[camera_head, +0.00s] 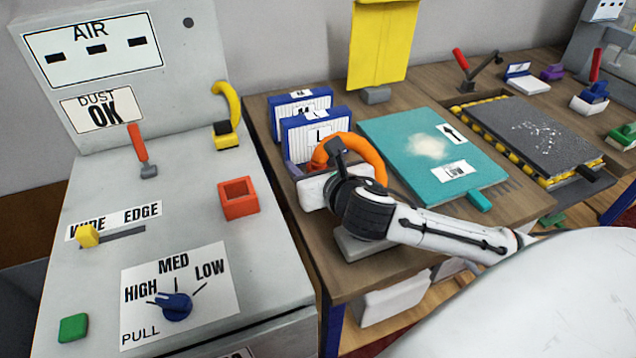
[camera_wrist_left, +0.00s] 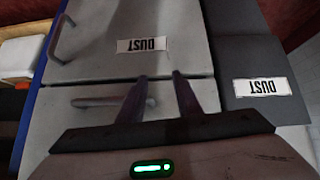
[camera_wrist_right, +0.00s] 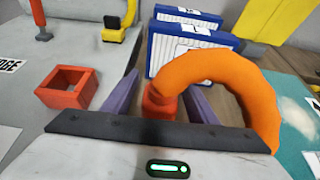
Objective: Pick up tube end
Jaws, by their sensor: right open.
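The orange tube (camera_wrist_right: 235,85) arches up beside my right gripper (camera_wrist_right: 162,90). Its red tube end (camera_wrist_right: 160,103) points down and shows between the two purple fingers in the right wrist view. The fingers are open, with a gap showing on the right side of the tube end; contact on the left is hard to tell.
A red square socket (camera_head: 239,198) sits on the grey machine top left of my right gripper. Blue-framed filters (camera_head: 315,133) stand behind the tube. A teal board (camera_head: 425,150) lies to the right on the wooden table (camera_head: 345,280).

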